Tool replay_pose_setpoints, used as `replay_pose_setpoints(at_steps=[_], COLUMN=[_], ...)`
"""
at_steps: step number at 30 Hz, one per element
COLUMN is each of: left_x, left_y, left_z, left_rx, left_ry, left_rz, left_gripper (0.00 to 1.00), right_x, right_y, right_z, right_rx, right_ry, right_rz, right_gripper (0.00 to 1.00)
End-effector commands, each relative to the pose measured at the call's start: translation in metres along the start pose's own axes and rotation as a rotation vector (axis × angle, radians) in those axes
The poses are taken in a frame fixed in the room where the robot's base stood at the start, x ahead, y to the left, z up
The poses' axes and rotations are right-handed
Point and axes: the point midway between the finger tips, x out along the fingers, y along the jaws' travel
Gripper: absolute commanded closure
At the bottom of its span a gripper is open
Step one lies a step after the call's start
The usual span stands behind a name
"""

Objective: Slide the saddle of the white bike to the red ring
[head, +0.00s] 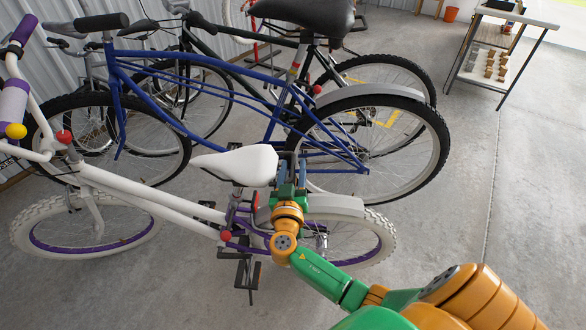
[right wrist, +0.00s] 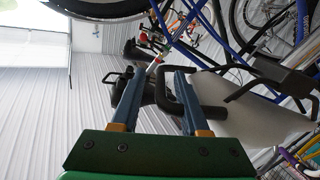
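The white bike (head: 140,200) stands in front, with its white saddle (head: 238,165) on a post at the picture's middle. A small red patch (head: 256,199) shows below the saddle by the post; I cannot tell if it is the red ring. My right gripper (head: 291,160) is just behind the saddle's rear end, above the rear wheel, its two blue fingers apart. In the right wrist view, its fingers (right wrist: 157,75) are spread, with a black loop (right wrist: 180,97) under the pale saddle (right wrist: 245,118) beside and partly between them. No firm grip shows. My left gripper is out of view.
A blue bike (head: 200,65) stands close behind the white one, its rear wheel (head: 425,150) near my right gripper. More bikes lean by the corrugated wall. A small table (head: 515,15) stands far right. The concrete floor (head: 500,200) at right is clear.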

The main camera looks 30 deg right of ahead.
Motion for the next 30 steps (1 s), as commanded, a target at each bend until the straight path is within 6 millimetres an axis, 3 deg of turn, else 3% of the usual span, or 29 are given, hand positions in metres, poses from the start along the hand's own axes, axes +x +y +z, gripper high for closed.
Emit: replay_pose_setpoints(at_steps=[4,9,14,27,29,30], left_x=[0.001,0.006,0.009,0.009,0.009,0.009], left_y=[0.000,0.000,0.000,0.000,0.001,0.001], left_z=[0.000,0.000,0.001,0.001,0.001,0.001], left_rx=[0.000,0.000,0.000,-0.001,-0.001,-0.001], left_ry=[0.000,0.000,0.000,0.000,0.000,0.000], left_rz=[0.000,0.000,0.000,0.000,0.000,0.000], left_gripper=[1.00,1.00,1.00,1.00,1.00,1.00], right_x=[-0.009,-0.046,-0.068,-0.071,-0.071,-0.071], right_y=[-0.001,-0.001,0.000,0.000,-0.003,-0.006], right_z=[0.001,0.003,0.002,0.001,0.009,0.023], right_rx=[0.001,0.001,0.000,-0.002,-0.023,-0.060], right_ry=[-0.001,-0.003,-0.002,-0.001,-0.024,-0.060], right_rz=[-0.002,-0.002,-0.001,-0.001,-0.013,-0.036], right_gripper=[0.55,0.55,0.55,0.55,0.55,0.55])
